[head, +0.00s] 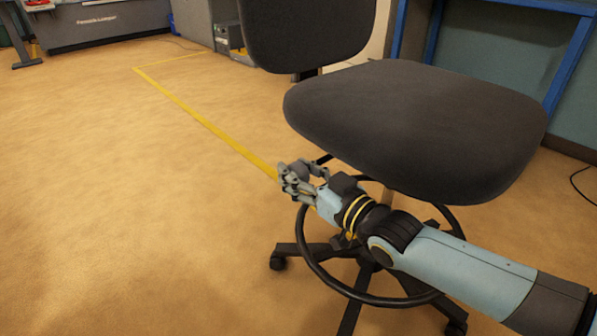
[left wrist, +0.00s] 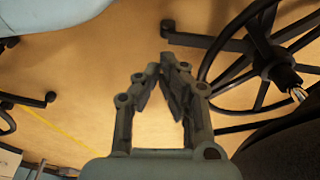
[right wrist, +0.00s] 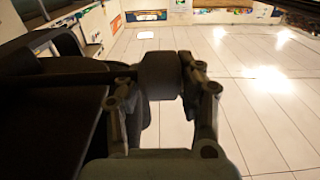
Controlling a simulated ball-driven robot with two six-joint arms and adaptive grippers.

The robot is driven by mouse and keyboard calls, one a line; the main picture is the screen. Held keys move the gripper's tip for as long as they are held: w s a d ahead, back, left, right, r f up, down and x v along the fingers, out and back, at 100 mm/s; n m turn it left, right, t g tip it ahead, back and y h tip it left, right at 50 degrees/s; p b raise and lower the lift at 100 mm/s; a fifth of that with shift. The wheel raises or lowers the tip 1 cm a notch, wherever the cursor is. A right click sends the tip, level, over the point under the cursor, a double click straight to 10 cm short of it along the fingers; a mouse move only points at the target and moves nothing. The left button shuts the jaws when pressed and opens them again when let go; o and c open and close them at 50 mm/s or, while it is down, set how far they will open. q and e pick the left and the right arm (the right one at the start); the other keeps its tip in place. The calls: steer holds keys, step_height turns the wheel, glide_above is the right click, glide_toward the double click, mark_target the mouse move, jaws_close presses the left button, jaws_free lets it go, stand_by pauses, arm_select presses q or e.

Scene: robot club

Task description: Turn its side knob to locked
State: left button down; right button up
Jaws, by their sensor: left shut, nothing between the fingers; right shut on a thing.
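The office chair (head: 410,125) has a dark padded seat, a backrest and a foot ring. Its side knob (right wrist: 160,75) is a dark, thick cylinder on the end of a thin rod coming from the left in the right wrist view. My right gripper (head: 302,176) is at the near left side of the chair, below the seat edge. Its fingers are shut around the knob, one on each side. Any lock marking on the knob is not visible. My left gripper (left wrist: 165,72) is shut and empty, above the floor; the head view does not show it.
The foot ring (head: 325,285) and star base on casters stand below my right arm. A yellow floor line (head: 205,122) runs across the open tan floor on the left. A blue-framed bench (head: 570,60) stands behind the chair on the right.

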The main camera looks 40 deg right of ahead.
steer(key=c, duration=0.3)
steer(key=shift+f, duration=0.1)
steer(key=shift+c, duration=0.2)
